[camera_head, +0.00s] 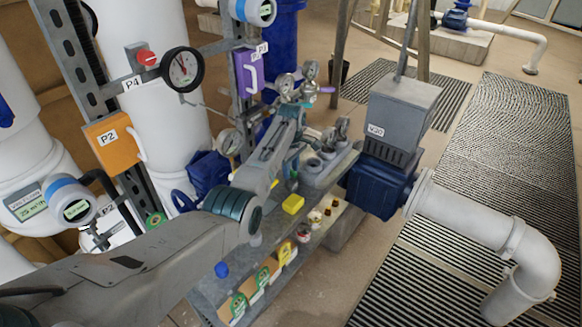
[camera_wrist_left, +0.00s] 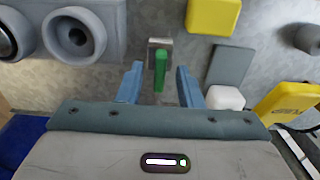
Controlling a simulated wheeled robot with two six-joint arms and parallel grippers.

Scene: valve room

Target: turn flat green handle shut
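In the left wrist view the flat green handle (camera_wrist_left: 160,68) sits on a small metal fitting (camera_wrist_left: 158,43) on a grey surface. It points down the picture, toward my gripper's palm. My left gripper (camera_wrist_left: 159,75) is open, with one blue finger on each side of the handle and a visible gap on both sides. I cannot tell how far the fingers are above the surface. In the head view my left arm reaches in from the lower left, and its links hide most of the gripper and the handle. My right gripper is not in view.
A yellow block (camera_wrist_left: 212,15) and a white knob (camera_wrist_left: 225,97) lie right of the handle. A grey housing with round openings (camera_wrist_left: 80,35) is at the left. In the head view a gauge (camera_head: 182,69), an orange box (camera_head: 112,143) and a blue pump (camera_head: 379,186) stand around the bench.

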